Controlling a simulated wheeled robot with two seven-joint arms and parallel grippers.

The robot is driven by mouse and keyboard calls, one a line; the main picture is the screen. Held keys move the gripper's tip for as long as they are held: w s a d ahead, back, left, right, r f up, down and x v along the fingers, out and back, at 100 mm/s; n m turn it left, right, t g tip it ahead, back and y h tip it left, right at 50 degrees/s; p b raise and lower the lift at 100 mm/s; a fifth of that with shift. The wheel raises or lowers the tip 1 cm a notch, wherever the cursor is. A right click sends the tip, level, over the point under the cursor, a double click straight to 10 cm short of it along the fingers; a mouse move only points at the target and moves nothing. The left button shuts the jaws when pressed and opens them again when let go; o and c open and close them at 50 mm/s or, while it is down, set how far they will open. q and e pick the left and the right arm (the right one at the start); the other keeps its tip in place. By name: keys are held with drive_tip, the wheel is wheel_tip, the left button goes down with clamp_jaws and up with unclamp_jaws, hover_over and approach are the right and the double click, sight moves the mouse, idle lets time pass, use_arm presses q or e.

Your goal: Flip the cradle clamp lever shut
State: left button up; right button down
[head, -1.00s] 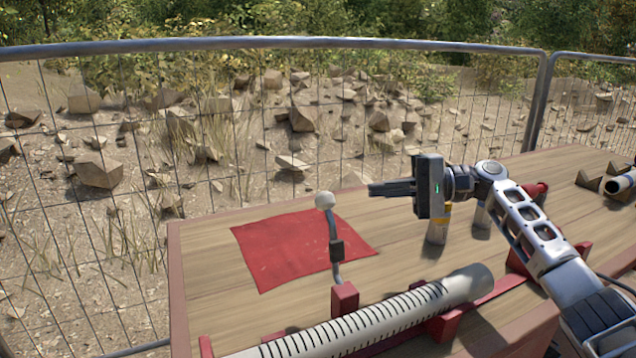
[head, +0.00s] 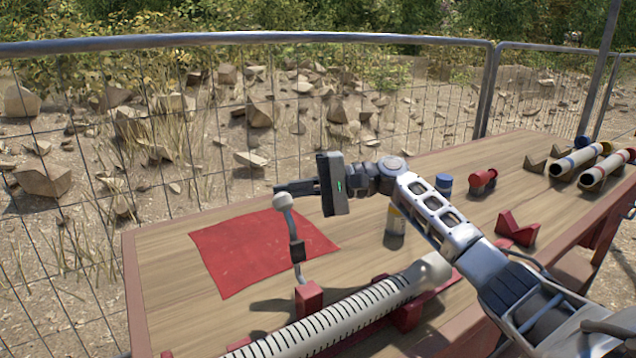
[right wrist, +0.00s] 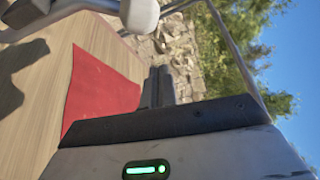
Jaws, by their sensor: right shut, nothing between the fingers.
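The clamp lever (head: 297,252) stands upright on a red block (head: 308,298) beside the slotted white tube (head: 345,314). Its white ball knob (head: 282,202) is at the top. My right gripper (head: 278,188) is shut and empty, its fingertips just above or behind the knob in the head view; I cannot tell whether they touch. In the right wrist view the knob (right wrist: 139,14) shows at the top edge, apart from the shut fingers (right wrist: 158,86). The tube lies in a red cradle (head: 407,316). My left gripper is not in view.
A red cloth (head: 250,250) lies flat on the wooden table (head: 165,290) behind the lever. A small can (head: 395,220), a blue-topped can (head: 444,184), a red fitting (head: 482,181) and a red V-block (head: 517,229) stand to the right. More tubes (head: 580,158) lie at the far right. A mesh fence (head: 200,42) runs behind.

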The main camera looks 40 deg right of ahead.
use_arm(q)
drive_tip(key=shift+p, duration=0.35)
use_arm(e)
drive_tip(key=shift+s+a+r, duration=0.1)
drive_tip(key=shift+s+a, duration=0.15)
drive_tip(key=shift+s, duration=0.3)
drive_tip(key=shift+s+a+r, duration=0.15)
drive_tip(key=shift+s+a, duration=0.1)
drive_tip(key=shift+s, duration=0.35)
drive_tip(key=shift+s+a+r, duration=0.1)
drive_tip(key=shift+s+a, duration=0.15)
drive_tip(key=shift+s, duration=0.3)
drive_tip(key=shift+a, duration=0.1)
